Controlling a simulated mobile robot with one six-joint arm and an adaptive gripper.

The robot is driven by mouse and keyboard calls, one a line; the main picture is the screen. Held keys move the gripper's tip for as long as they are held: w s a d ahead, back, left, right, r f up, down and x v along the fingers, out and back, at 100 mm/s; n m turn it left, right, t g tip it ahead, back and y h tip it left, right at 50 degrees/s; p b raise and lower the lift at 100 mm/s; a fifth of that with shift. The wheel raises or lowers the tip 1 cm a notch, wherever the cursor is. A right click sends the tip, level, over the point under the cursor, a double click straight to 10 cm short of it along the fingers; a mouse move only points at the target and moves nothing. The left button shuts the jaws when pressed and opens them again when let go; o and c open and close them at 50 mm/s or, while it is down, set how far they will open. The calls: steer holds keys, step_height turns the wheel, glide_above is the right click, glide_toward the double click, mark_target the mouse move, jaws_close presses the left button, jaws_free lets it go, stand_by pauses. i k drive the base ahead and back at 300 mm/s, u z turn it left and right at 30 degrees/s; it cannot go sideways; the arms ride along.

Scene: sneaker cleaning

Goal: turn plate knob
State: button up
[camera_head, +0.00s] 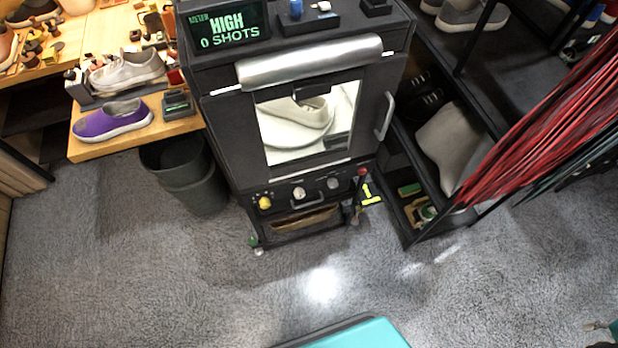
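A dark cleaning machine (222,115) stands upright at the centre, its window door shut. Through the door glass a pale sneaker (310,113) shows on a round white plate (285,133). On the panel below the door sit a yellow knob (264,203), a silver knob (299,193) and a grey knob (333,183). Their labels are too small to read, so I cannot tell which is the plate knob. A red-tipped part (362,172) is at the panel's right end. My gripper cannot be made out in this view; no gripper is near the knobs.
A grey bin (196,190) stands left of the machine, below a wooden bench (85,148) with a purple shoe (113,120). A dark shelf rack (408,226) and hanging red laces (530,120) are on the right.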

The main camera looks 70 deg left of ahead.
mark_target(299, 192)
steer(key=u, duration=2.6)
